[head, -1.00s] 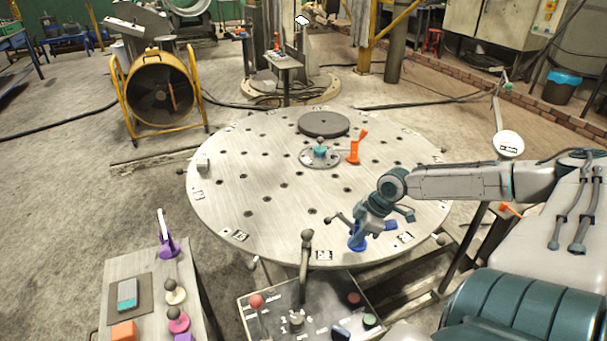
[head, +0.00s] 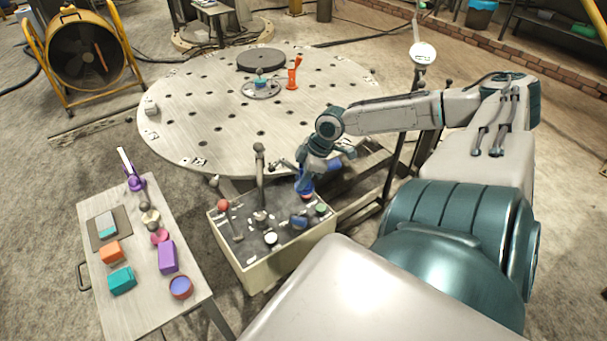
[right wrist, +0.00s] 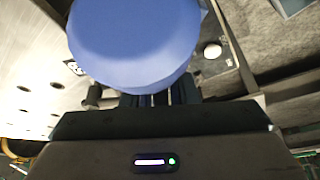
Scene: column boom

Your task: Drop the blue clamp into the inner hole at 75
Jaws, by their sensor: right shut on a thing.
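My right gripper (head: 312,166) is shut on the blue clamp (head: 305,186), near the front right rim of the round table (head: 190,110). In the right wrist view the blue clamp (right wrist: 135,45) shows as a big rounded blue face, hiding most of the fingertips (right wrist: 155,98). The table top has many dark holes and small labels at its rim; I cannot read which is 75. An orange clamp (head: 293,74) stands upright near the centre disc (head: 261,89). My left gripper is out of view.
A control box (head: 270,240) with a lever and knobs stands just below my right gripper. A side table (head: 140,310) at left holds a purple clamp (head: 133,180) and coloured blocks. A dark disc (head: 261,60) lies at the round table's back.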

